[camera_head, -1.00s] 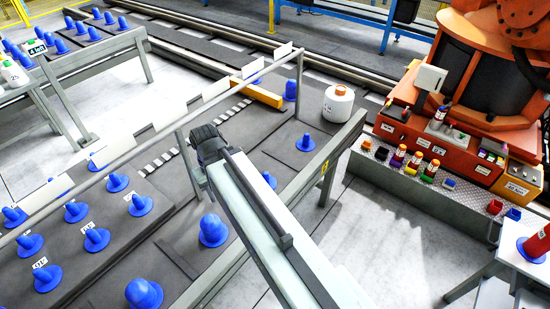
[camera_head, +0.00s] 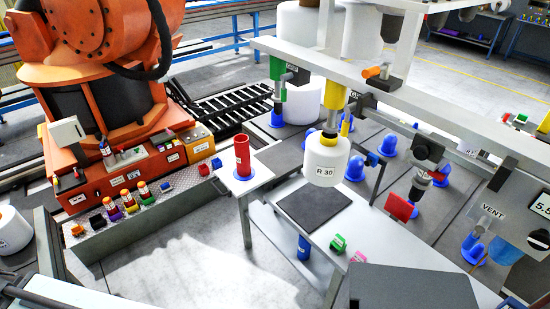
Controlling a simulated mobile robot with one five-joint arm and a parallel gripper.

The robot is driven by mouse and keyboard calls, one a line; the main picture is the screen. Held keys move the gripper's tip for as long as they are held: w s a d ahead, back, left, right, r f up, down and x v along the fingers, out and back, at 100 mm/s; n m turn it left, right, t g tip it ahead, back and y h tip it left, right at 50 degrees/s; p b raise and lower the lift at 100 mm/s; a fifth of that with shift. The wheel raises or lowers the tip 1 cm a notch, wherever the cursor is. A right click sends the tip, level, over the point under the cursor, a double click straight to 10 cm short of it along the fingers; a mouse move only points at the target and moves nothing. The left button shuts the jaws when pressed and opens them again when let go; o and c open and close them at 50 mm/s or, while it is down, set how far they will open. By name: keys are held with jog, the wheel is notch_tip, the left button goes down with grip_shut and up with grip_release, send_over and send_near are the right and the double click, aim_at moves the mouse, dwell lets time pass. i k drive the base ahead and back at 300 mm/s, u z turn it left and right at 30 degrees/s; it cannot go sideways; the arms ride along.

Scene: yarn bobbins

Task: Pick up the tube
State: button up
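A red tube (camera_head: 243,157) stands upright on a blue base on a small white table (camera_head: 262,176), near the middle of the head view. A blue tube (camera_head: 304,247) stands lower down, beneath the larger white table. The picture does not settle which one is the task's tube. A white part of my arm shows at the lower left edge, well apart from both tubes. My gripper is outside the frame.
A large orange machine (camera_head: 105,130) with small coloured-base bobbins (camera_head: 130,200) stands at left. A white bobbin (camera_head: 326,158) marked R 30 hangs over the larger white table (camera_head: 375,235). A dark box (camera_head: 410,288) fills the lower right. Grey floor (camera_head: 215,255) is clear before the small table.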

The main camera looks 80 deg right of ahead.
aim_at(243, 156)
jog(key=z, duration=2.35)
jog(key=k, duration=0.35)
jog(key=u, duration=0.35)
jog(key=i, duration=1)
jog(key=u, duration=1.2)
